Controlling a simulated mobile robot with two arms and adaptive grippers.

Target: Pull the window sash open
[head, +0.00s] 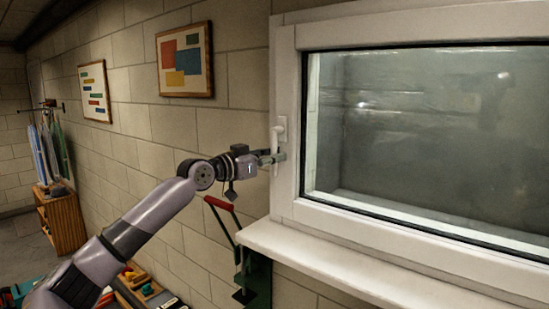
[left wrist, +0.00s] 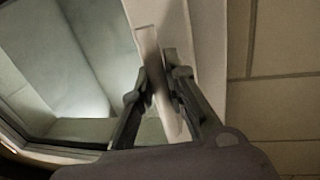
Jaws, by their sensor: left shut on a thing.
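The window sash (head: 287,190) is a white frame around a dark glass pane (head: 430,130). It looks closed in its outer frame. A white handle (head: 278,140) sits on the sash's left side. My left gripper (head: 274,158) is at the handle, its arm reaching in from the left. In the left wrist view, the two dark fingers of the gripper (left wrist: 160,90) are on either side of the pale handle (left wrist: 150,60), shut on it. The glass shows on the left of that view. My right gripper is not in view.
A white sill (head: 330,262) juts out below the window. Framed pictures (head: 185,60) hang on the block wall. A wooden cabinet (head: 62,218) stands far left, and colourful items lie low at the left.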

